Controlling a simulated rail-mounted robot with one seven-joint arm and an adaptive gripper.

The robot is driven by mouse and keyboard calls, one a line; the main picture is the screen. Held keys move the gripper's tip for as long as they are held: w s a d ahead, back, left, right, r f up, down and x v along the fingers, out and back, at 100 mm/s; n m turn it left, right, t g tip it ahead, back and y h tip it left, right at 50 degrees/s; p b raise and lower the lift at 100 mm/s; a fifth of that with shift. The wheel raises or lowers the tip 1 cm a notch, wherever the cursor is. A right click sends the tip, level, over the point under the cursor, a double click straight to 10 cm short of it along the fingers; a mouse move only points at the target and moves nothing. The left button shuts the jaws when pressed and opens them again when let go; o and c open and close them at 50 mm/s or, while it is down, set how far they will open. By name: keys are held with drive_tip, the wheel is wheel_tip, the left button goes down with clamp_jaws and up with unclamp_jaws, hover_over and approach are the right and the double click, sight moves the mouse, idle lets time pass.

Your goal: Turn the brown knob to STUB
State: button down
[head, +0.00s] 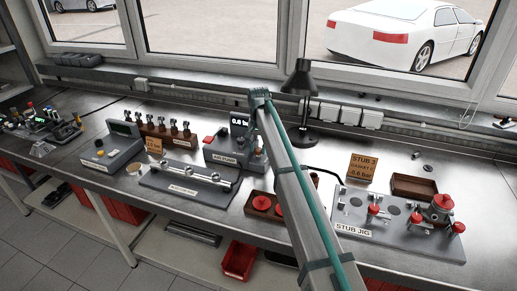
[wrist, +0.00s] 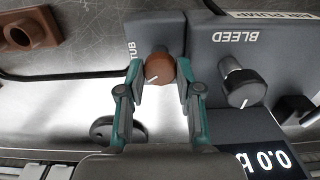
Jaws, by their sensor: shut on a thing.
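The brown knob (wrist: 158,68) sits on the grey air pump panel in the wrist view, which is upside down. My gripper (wrist: 161,78) is shut on the knob, one teal-and-grey finger on each side. The knob's white pointer mark slants to the lower left of the picture. A partly hidden label (wrist: 131,50), of which "TUB" shows, stands left of the knob behind a finger.
A black BLEED knob (wrist: 245,82) stands close to the right of my fingers, with a lit display (wrist: 262,160) below it. A black desk lamp (head: 302,90) stands behind my arm. The stub jig (head: 390,232) with red knobs is to the right. A rail fixture (head: 188,188) is to the left.

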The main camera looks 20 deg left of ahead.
sight(259, 149)
drive_tip(key=m, duration=0.6)
drive_tip(key=shift+m+b, duration=0.3)
idle(0.4)
drive_tip(key=c, duration=0.8)
unclamp_jaws()
drive_tip(key=shift+o, duration=0.2)
wheel_tip(259, 149, up, 12)
